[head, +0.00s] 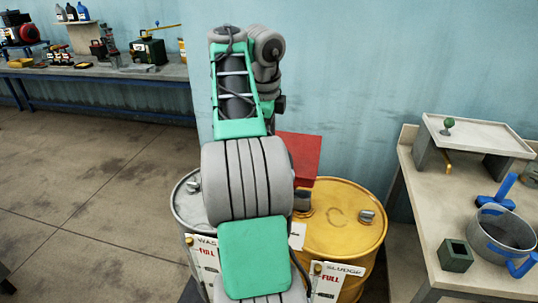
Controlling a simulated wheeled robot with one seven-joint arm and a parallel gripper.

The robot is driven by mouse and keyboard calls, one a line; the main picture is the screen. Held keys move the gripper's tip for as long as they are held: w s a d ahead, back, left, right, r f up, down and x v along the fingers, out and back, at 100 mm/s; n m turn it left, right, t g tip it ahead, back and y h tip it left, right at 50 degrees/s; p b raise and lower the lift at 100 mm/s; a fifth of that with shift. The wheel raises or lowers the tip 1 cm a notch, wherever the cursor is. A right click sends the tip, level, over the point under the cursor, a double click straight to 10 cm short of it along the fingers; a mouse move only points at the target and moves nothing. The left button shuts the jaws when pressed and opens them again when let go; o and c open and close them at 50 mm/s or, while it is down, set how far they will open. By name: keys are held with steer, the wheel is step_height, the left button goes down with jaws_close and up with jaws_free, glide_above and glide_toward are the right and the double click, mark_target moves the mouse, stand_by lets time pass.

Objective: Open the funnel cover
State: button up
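A red flat panel (301,155), which looks like the funnel cover, shows behind my arm, above the back of the yellow drum (335,232). It appears raised and tilted, but its hinge and left part are hidden by my arm. I cannot see a funnel, and I cannot tell whether the cover is open or shut. My arm reaches forward over the drums and fills the middle of the head view. My gripper is hidden behind the arm links, so its contact with the panel cannot be seen.
A grey drum (187,212) stands left of the yellow one, both bearing "FULL" labels. At right, a bench (430,215) carries a grey pot (503,232) with blue handles and a dark green box (455,255). Another bench (110,72) lines the back left. The left floor is clear.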

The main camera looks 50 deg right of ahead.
steer(key=f, duration=0.1)
steer(key=f+b, duration=0.2)
steer(key=f, duration=0.1)
steer(key=shift+w+d, duration=0.15)
steer(key=shift+d, duration=0.2)
steer(key=shift+r, duration=0.1)
jaws_close()
stand_by(0.9)
